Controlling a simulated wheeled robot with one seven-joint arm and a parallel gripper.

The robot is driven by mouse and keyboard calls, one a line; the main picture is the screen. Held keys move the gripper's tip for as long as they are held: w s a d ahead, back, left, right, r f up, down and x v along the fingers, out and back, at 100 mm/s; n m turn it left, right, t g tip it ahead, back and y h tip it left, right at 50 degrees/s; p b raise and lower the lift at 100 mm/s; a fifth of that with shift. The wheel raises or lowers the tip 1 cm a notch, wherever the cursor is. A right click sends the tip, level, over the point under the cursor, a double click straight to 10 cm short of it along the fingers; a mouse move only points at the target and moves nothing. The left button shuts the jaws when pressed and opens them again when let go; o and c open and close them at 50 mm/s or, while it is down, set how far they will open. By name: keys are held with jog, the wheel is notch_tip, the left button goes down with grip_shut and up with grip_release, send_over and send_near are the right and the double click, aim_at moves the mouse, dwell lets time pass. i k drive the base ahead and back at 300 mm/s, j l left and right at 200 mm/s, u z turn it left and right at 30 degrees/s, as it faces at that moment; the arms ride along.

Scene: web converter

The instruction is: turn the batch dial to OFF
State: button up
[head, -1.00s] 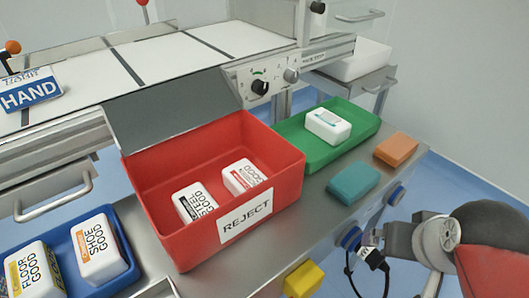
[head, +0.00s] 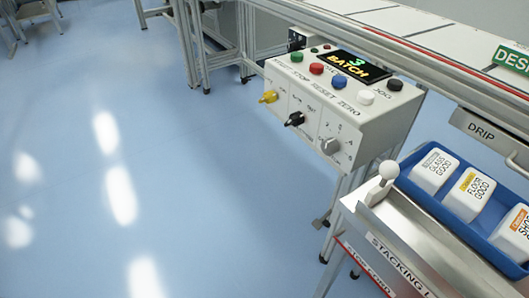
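A white control box (head: 285,101) stands on a metal frame in the middle of the head view. Small marks surround the knobs. I cannot read them well enough to tell which knob is the batch dial or where it points. My gripper is not in view.
A conveyor (head: 440,48) runs behind the box to the right. A blue tray (head: 420,195) with white packs and a metal stacking unit (head: 400,225) with a white ball handle (head: 389,171) stand at right. Blue floor (head: 170,160) lies open on the left.

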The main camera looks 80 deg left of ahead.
aim_at(330, 147)
jog(key=i+u, duration=0.15)
jog(key=u, duration=2.3)
jog(key=k+j+u, duration=0.1)
jog(key=k+j, duration=0.15)
